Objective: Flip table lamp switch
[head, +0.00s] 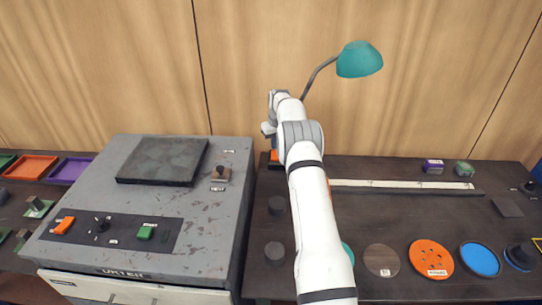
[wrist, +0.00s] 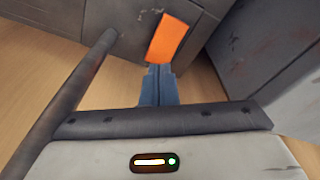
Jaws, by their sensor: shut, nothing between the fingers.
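The table lamp has a teal shade (head: 360,60) on a bent grey stem (head: 318,77) behind my arm. In the wrist view the stem (wrist: 75,85) rises at the left from a dark grey base (wrist: 130,25). An orange switch (wrist: 168,38) is set on that base. My gripper (wrist: 159,68) is shut and empty, its blue-grey fingertips at the lower edge of the switch. I cannot tell whether they touch it. In the head view my arm hides most of the lamp base and fingers.
A grey machine (head: 150,250) with a control panel stands left of the arm. A dark table (head: 385,215) at the right holds a long pale strip (head: 400,185) and several round discs, including an orange one (head: 430,258). A wooden wall (head: 110,60) stands behind.

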